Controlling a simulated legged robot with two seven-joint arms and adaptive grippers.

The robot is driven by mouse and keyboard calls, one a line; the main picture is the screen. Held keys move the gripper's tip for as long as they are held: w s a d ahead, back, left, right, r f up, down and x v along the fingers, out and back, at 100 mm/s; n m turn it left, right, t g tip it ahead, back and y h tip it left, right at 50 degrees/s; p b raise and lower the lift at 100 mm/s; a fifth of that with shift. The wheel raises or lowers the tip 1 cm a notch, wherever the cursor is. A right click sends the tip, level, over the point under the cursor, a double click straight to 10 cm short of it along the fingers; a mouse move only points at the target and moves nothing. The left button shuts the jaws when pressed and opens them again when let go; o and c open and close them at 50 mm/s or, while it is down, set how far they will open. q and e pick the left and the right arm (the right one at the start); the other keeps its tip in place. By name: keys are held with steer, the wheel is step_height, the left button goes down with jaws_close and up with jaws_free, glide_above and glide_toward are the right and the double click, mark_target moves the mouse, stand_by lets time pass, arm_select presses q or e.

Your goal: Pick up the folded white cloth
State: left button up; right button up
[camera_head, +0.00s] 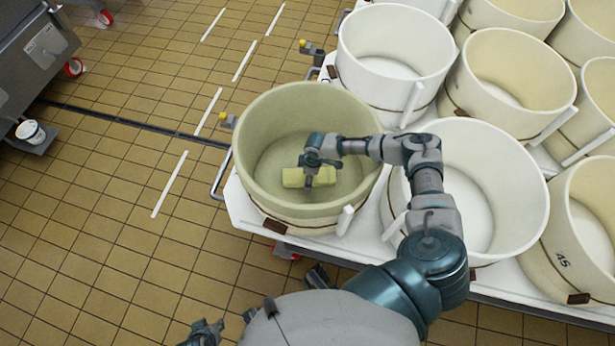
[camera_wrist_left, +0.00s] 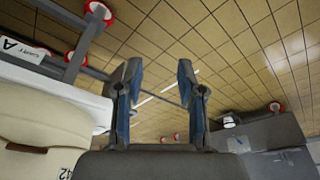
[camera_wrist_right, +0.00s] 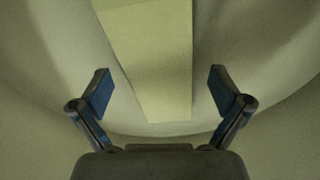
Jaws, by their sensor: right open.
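The folded cloth (camera_head: 293,178) looks pale yellow and block-shaped, and lies inside the greenish vat (camera_head: 252,150) in the head view. In the right wrist view the cloth (camera_wrist_right: 150,50) is a long pale strip running from the top edge to between the fingers. My right gripper (camera_wrist_right: 162,90) is open, with a finger on each side of the cloth's near end and gaps on both sides. In the head view my right gripper (camera_head: 312,178) is over the cloth and hides part of it. My left gripper (camera_wrist_left: 159,80) is open and empty, outside the vats.
Several cream vats (camera_head: 395,45) stand close together on a white platform (camera_head: 245,210) to the right. The vat wall surrounds my right gripper. Tiled floor (camera_head: 120,190) lies open at left.

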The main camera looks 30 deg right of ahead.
steer(key=shift+w+a+f, duration=0.1)
steer(key=shift+a+f, duration=0.05)
steer(key=shift+f, duration=0.4)
steer(key=shift+d, duration=0.2)
steer(key=shift+c, duration=0.3)
steer(key=shift+d, duration=0.25)
steer(key=c, duration=1.2)
steer(key=shift+a, duration=0.2)
steer(key=shift+c, duration=0.2)
